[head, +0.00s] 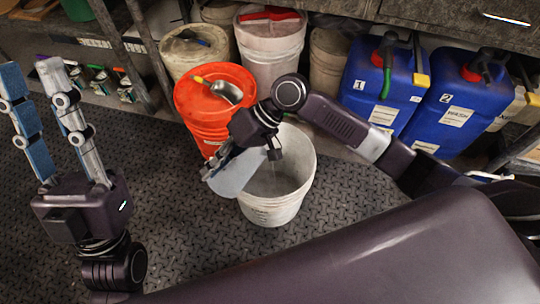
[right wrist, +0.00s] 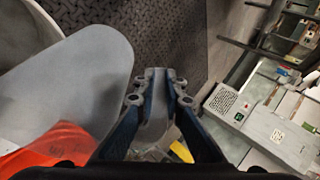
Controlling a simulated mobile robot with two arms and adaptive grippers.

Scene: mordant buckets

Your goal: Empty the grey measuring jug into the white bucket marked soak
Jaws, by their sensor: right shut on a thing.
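The grey measuring jug (head: 238,174) hangs tilted over the left rim of the white bucket (head: 270,212) in the head view. My right gripper (head: 222,161) is shut on the jug's handle. In the right wrist view the jug's smooth grey body (right wrist: 80,82) fills the left side, beside my closed fingers (right wrist: 160,82). The bucket stands upright on the floor; its lettering is too small to read. The jug's inside is hidden, and I cannot tell whether liquid is flowing. My left gripper (head: 32,75) is open and empty, away at the left.
An orange bucket (head: 205,107) with a metal scoop (head: 228,91) on it stands close behind the jug. Other pale buckets (head: 270,52) and blue canisters (head: 377,85) line the back. A shelf (head: 95,62) is at the left. The dark patterned floor (head: 170,220) is clear at front left.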

